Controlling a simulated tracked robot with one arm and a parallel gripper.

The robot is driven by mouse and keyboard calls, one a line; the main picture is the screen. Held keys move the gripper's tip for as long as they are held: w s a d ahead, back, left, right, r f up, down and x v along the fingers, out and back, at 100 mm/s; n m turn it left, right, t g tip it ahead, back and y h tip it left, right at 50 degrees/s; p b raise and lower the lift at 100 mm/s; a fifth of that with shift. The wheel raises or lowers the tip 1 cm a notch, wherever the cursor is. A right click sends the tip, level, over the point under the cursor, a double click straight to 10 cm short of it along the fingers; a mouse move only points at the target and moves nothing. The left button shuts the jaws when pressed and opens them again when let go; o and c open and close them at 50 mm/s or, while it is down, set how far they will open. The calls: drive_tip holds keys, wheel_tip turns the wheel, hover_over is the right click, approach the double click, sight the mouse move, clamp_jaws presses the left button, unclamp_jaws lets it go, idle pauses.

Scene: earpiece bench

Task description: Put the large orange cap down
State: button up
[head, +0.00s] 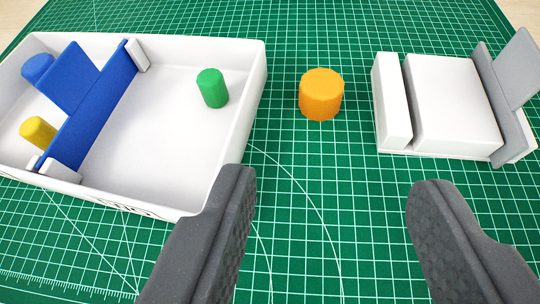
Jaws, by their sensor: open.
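The large orange cap (321,95) stands upright on the green cutting mat (300,200), between the white tray and the white block fixture. My gripper (333,185) is open and empty. Its two dark fingers are spread wide in the lower part of the head view. The cap is beyond the fingertips, roughly in line with the gap between them, and neither finger touches it.
A white tray (256,105) at left has a blue divider (95,100). A green cap (212,88) is right of the divider; yellow (38,133) and blue (38,68) caps are left. A white fixture (450,100) with a grey plate (492,95) stands at right.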

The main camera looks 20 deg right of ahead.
drive_tip(key=shift+r, duration=0.1)
drive_tip(key=w+a+r+n+t+y, duration=0.1)
drive_tip(key=w+a+r, duration=0.2)
drive_tip(key=r, duration=0.5)
drive_tip(key=w+a+r+n+t+y, duration=0.1)
drive_tip(key=w+a+r+t, duration=0.1)
drive_tip(key=w+a+r, duration=0.35)
drive_tip(key=s+a+r+n+y, duration=0.1)
drive_tip(key=a+r, duration=0.3)
drive_tip(key=r, duration=0.4)
drive_tip(key=s+a+r+n+t+y, duration=0.1)
drive_tip(key=a+r, duration=0.4)
drive_tip(key=r, duration=0.4)
drive_tip(key=s+a+r+n+y, duration=0.1)
drive_tip(key=s+a+r, duration=0.1)
drive_tip(key=a+r, duration=0.3)
wheel_tip(320, 180, up, 3)
drive_tip(key=shift+r+n+t+y, duration=0.15)
drive_tip(key=shift+n+t+y, duration=0.25)
drive_tip(key=shift+o, duration=0.5)
drive_tip(key=s+a+r+n+y, duration=0.1)
drive_tip(key=s+a+r, duration=0.8)
drive_tip(key=r, duration=0.4)
drive_tip(key=shift+s, duration=0.55)
drive_tip(key=shift+f, duration=0.1)
drive_tip(key=c, duration=0.3)
drive_tip(key=shift+a, duration=0.1)
drive_tip(key=shift+c, duration=0.2)
